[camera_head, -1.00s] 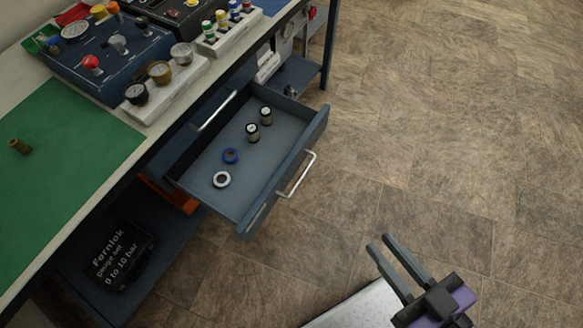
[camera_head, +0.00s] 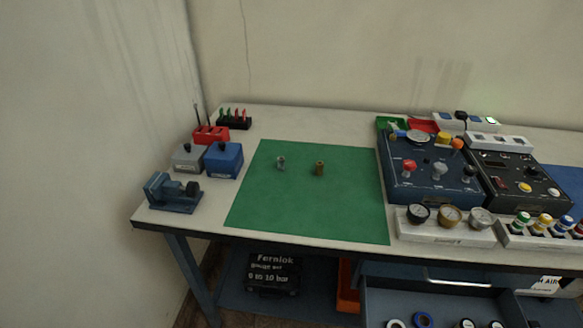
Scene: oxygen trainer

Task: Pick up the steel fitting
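The steel fitting (camera_head: 281,163) is a small silvery grey piece on the green mat (camera_head: 260,207), left of the mat's middle. A brass fitting (camera_head: 319,168) of similar size stands a short way to its right on the same mat, apart from it. My gripper is not in view now, so its present state does not show.
A blue vise (camera_head: 173,193), a grey box (camera_head: 188,157) and a blue box (camera_head: 222,160) stand left of the mat. A dark blue panel (camera_head: 425,185) and a gauge stand (camera_head: 447,232) stand right. Below, an open drawer (camera_head: 450,306) juts out.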

